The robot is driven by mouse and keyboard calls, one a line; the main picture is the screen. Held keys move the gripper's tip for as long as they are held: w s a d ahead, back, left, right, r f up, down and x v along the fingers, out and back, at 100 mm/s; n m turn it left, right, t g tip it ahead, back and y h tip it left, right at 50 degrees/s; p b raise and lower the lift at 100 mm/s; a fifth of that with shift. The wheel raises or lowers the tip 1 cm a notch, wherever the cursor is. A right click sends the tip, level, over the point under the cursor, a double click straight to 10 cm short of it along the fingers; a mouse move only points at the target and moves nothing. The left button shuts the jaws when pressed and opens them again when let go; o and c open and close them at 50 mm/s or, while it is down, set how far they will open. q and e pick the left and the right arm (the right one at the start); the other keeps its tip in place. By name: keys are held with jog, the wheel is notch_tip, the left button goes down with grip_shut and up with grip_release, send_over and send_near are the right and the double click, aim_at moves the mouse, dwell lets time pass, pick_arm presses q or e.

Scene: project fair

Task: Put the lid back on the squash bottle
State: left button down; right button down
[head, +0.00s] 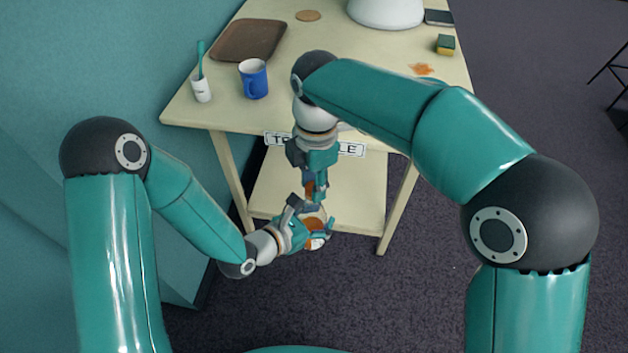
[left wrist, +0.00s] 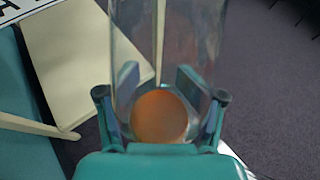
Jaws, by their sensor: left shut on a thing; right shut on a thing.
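My left gripper (head: 308,235) is shut on the squash bottle (head: 317,224). In the left wrist view the bottle (left wrist: 168,50) is clear, stands between the two fingers (left wrist: 160,112) and shows a round orange patch low inside. Its top is cut off there. My right gripper (head: 316,190) points down just above the bottle in the head view. It is shut on a small orange-brown thing, apparently the lid (head: 314,188), mostly hidden by the fingers. I cannot tell whether lid and bottle touch.
Behind my grippers is a cream table (head: 350,95) with a lower shelf (left wrist: 80,60). On it are a blue mug (head: 253,80), a white cup with a toothbrush (head: 201,88), a brown tray (head: 248,40), a sponge (head: 445,45) and an orange spill (head: 421,69).

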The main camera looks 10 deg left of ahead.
jog(key=m, duration=0.5)
jog(key=c, duration=0.8)
grip_release()
jog(key=shift+c, duration=0.2)
jog(key=shift+w+r, duration=0.1)
jog(key=shift+r, duration=2.15)
jog(key=shift+c, duration=0.4)
